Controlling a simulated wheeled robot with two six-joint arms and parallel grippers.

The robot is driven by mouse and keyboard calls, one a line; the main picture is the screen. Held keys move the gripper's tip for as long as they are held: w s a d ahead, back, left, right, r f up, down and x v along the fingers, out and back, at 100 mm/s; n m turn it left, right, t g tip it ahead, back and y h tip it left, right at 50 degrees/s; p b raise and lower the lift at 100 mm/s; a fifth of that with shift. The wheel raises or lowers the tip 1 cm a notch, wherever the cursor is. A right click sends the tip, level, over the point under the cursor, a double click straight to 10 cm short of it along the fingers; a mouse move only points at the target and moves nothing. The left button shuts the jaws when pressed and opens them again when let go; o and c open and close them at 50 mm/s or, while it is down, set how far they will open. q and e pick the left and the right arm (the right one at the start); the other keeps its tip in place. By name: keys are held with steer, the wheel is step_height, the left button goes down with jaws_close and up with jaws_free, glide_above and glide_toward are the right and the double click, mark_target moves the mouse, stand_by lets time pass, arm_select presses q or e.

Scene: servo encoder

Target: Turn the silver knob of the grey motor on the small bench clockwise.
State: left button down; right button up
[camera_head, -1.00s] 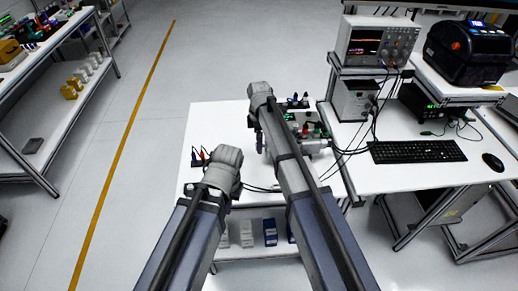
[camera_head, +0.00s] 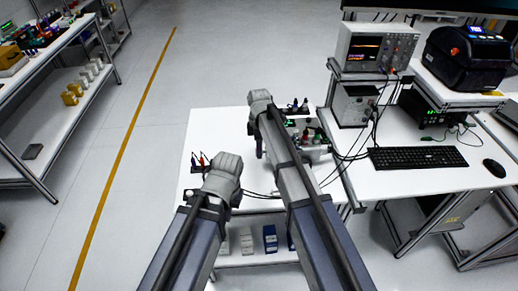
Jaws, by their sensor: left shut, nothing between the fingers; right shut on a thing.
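The small white bench (camera_head: 215,125) stands in the middle. The grey motor (camera_head: 317,150) lies on its right part, partly hidden behind my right arm. The silver knob cannot be made out from here; my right wrist and arm cover that spot. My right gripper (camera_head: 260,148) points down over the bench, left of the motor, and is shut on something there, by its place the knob. My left gripper (camera_head: 234,198) is low over the bench's front part, shut and empty, mostly hidden under its own wrist, apart from the motor.
A dark block with red and blue pegs (camera_head: 199,162) is at the bench's left edge. Black cables run right to a desk with an oscilloscope (camera_head: 376,48), a keyboard (camera_head: 418,158) and a black printer (camera_head: 467,58). Boxes (camera_head: 270,239) sit on the lower shelf. Bare bench lies left of my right wrist.

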steer(key=shift+s, duration=0.1)
jaws_close()
steer(key=shift+s+f+t, duration=0.1)
steer(key=shift+s+t, duration=0.25)
steer(key=shift+t, duration=0.45)
steer(key=shift+s+f+t+b, duration=0.1)
steer(key=shift+s+t+b, duration=0.05)
steer(key=shift+t+b, duration=0.6)
steer(key=shift+s+f+t+b, duration=0.15)
steer(key=shift+t+b, duration=0.75)
steer(key=shift+t, duration=0.35)
steer(key=shift+t+b, duration=0.55)
steer(key=shift+t, duration=0.05)
steer(key=o, duration=1.1)
jaws_free()
steer(key=shift+o, duration=0.2)
steer(key=shift+r, duration=0.25)
